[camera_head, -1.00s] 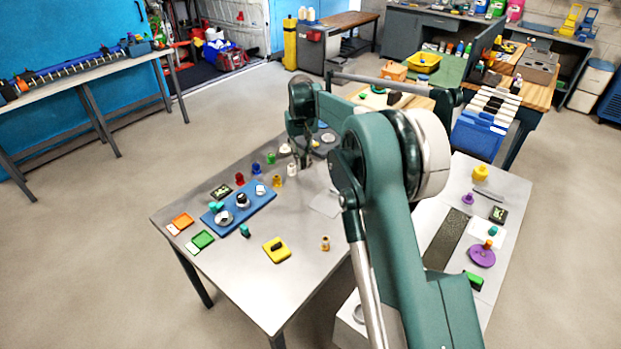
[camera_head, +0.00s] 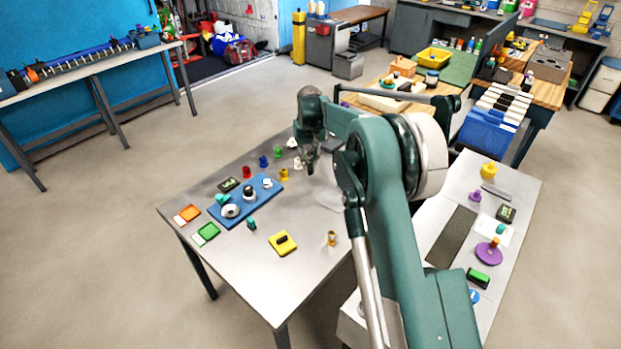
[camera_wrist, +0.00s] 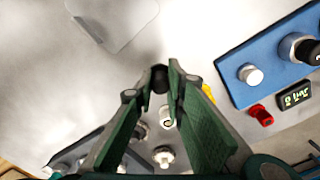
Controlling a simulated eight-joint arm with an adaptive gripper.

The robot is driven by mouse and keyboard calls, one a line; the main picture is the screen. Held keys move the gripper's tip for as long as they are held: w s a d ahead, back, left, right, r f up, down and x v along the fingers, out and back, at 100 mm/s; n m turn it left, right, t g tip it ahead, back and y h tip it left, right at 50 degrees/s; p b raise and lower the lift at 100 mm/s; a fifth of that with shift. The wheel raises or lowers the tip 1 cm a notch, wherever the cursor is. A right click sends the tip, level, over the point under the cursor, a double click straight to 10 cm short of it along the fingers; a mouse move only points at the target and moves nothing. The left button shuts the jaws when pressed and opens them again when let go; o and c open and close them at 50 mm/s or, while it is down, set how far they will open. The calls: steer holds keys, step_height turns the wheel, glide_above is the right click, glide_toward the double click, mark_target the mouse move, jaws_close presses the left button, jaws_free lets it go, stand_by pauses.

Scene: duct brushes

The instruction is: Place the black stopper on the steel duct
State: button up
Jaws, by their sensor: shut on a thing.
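My gripper (camera_wrist: 160,80) is shut on a small black stopper (camera_wrist: 159,74), held between the green fingertips in the wrist view. One steel duct (camera_head: 230,211) is a wide ring with a dark middle. The middle piece (camera_head: 249,192) has a black top. In the wrist view the board (camera_wrist: 235,63) is at right, apart from my fingers.
Red, blue, green and yellow small pieces stand between the board and my gripper, with white ones (camera_head: 297,163) close by. A yellow block (camera_head: 283,243), a brass piece (camera_head: 331,238) and orange and green trays (camera_head: 206,233) lie nearer. Bare table shows around the yellow block.

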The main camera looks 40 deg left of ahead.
mark_target(309, 165)
steer(key=shift+f, duration=1.5)
steer(key=shift+f, duration=0.1)
steer(key=shift+f, duration=1.75)
steer(key=shift+f+b, duration=0.15)
steer(key=shift+b, duration=0.2)
steer(key=o, duration=0.9)
step_height(309, 165, up, 12)
steer(key=shift+r+p, duration=0.15)
steer(key=shift+p, duration=0.4)
steer(key=shift+w+d+r, duration=0.1)
